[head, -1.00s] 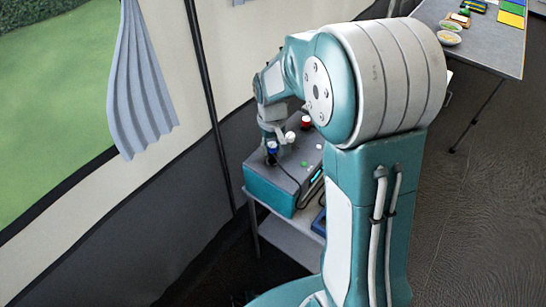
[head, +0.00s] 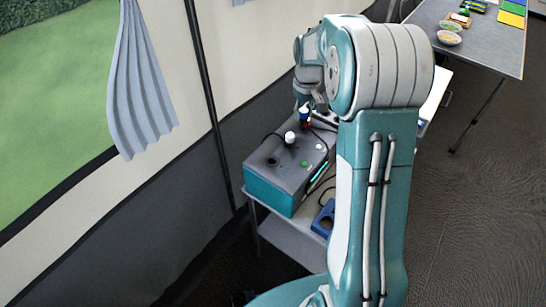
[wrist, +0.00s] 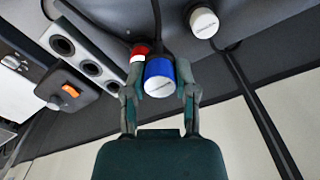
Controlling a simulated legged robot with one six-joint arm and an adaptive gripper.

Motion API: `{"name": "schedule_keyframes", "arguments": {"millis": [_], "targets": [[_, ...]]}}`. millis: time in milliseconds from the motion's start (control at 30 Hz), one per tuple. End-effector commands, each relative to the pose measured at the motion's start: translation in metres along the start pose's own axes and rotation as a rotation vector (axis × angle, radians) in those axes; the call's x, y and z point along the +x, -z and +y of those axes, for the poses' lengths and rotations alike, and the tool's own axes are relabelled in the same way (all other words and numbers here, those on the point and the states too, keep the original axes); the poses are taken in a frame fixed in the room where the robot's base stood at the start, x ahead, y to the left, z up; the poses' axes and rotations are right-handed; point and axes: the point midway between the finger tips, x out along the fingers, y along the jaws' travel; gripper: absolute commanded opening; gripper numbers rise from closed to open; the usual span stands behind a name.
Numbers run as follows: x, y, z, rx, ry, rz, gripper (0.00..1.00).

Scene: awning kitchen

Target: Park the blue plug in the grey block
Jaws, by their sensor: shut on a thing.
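My gripper (wrist: 159,90) is shut on the blue plug (wrist: 160,74), one finger on each side; its white end cap faces the wrist camera. In the head view the blue plug (head: 304,113) hangs under my gripper at the far end of the teal box. A grey block (wrist: 77,57) with several round holes shows at the upper left of the wrist view, apart from the plug. In the head view I cannot make out this block. A red plug (wrist: 140,49) with a white cap is close beside the blue plug, partly hidden.
A white-capped plug (wrist: 203,22) with a black cable stands on the box; it shows in the head view (head: 289,137). The teal box (head: 270,188) has a dark round opening on its grey top. An orange switch (wrist: 70,91) sits near the block. A blue tray (head: 324,220) lies lower down.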

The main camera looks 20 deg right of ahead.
Motion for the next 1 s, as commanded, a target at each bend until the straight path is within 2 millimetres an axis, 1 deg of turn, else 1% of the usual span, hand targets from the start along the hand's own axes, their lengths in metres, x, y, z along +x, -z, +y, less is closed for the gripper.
{"name": "schedule_keyframes", "arguments": {"millis": [33,200,500,767,800,1000], "targets": [[0.001,0.005,0.012,0.004,0.000,0.000,0.00],[0.001,0.021,0.044,0.003,0.000,0.000,0.00],[0.001,0.045,0.093,0.002,0.000,0.000,0.00],[0.001,0.058,0.121,0.001,0.000,0.000,0.00],[0.009,0.057,0.119,0.000,0.002,-0.003,0.00],[0.028,0.057,0.118,0.000,0.001,-0.001,0.00]]}}
